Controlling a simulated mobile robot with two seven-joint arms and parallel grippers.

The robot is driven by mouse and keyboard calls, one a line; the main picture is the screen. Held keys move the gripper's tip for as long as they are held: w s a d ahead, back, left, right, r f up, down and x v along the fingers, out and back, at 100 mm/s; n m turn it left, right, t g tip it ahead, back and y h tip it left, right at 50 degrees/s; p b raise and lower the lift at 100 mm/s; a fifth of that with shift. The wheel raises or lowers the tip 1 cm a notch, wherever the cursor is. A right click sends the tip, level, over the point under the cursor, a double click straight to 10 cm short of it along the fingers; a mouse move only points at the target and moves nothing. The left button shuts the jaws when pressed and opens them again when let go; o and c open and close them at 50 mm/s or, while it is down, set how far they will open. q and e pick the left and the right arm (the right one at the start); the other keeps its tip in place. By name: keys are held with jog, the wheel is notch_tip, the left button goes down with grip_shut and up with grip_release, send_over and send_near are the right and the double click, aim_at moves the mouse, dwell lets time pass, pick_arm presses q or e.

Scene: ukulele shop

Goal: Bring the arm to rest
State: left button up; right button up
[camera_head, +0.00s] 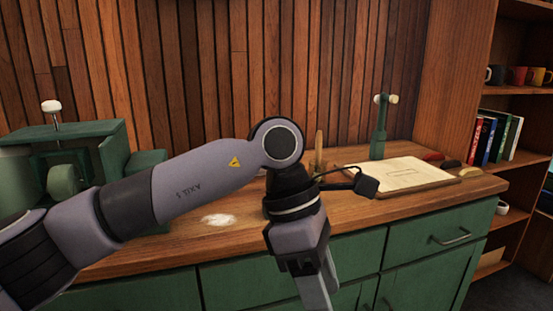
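My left arm (195,185) comes in from the left and reaches across the front of the wooden counter (165,245). Its wrist bends downward, and my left gripper (318,285) hangs in front of the green drawers, pointing down. The fingers run toward the bottom edge of the view, and I cannot tell whether they are open or shut. I see nothing clearly held in them. A dark camera-like block (365,184) on a thin bracket sticks out to the right of the wrist. My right gripper is not in view.
A green machine (115,150) stands on the counter at left. White powder (218,219) lies behind my arm. A pale sheet on a board (405,173) and a green stand (379,130) are at right. Shelves hold mugs (515,76) and books (488,138).

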pick_arm(q)
jog(key=s+d+r+n+g+h+p, duration=0.2)
jog(key=s+d+r+n+g+h, duration=0.4)
jog(key=h, duration=0.7)
jog(key=w+a+f+n+t+h+p, duration=0.1)
jog(key=w+a+f+n+t+h, duration=0.25)
jog(key=n+t, duration=0.75)
jog(key=w+a+f+n+t+h+p, duration=0.15)
jog(key=w+a+n+t, duration=0.4)
jog(key=n+t, duration=0.65)
jog(key=w+a+f+n+t+y+p, duration=0.1)
jog(key=w+a+f+n+t+y, duration=0.25)
jog(key=a+f+n+y, duration=0.8)
jog(key=s+a+f+n+g+y+p, duration=0.1)
jog(key=s+a+f+n+g+y, duration=0.2)
jog(key=s+f+n, duration=0.4)
jog(key=s+a+f+n+g+y+p, duration=0.1)
jog(key=s+a+f+n+g+y, duration=0.3)
jog(key=s+a+f+n, duration=0.3)
jog(key=s+a+f+y, duration=0.1)
jog(key=s+f, duration=0.2)
jog(key=f, duration=0.2)
jog(key=shift+a, duration=0.25)
